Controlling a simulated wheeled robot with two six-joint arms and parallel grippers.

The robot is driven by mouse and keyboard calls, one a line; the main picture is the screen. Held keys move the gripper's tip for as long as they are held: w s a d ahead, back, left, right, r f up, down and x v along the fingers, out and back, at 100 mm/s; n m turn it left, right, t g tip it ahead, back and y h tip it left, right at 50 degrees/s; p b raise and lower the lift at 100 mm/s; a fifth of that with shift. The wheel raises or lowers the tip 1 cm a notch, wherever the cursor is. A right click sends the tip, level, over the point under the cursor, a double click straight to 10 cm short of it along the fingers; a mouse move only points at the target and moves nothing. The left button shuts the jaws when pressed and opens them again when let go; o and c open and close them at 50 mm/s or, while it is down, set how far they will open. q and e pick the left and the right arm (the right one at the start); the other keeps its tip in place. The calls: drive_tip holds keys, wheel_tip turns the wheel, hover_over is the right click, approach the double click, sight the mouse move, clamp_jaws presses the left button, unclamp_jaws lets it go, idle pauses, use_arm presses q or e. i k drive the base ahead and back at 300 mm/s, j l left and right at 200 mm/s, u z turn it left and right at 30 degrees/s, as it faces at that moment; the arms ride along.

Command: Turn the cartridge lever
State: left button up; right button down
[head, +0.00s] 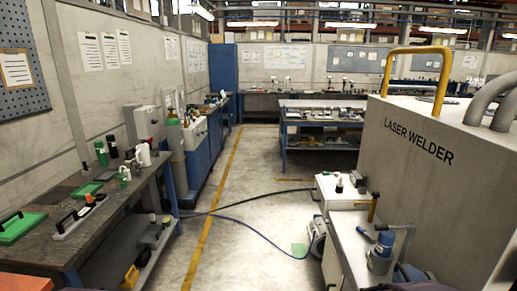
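I cannot tell for sure which part is the cartridge lever. A small upright lever-like piece with a yellow and dark handle (373,206) stands on the white-topped bench at the right, in front of the laser welder. Beside it is a blue and grey device (381,252) with a bent grey arm (402,236) above it. Neither of my grippers shows in the head view, so nothing is seen touching these parts.
The large grey laser welder (430,185) with a yellow top handle (442,85) fills the right side. A cluttered workbench (60,240) stands at the left. The floor between is open, crossed by a blue hose (255,232) and a yellow line (215,210).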

sight(411, 227)
drive_tip(key=z, duration=1.25)
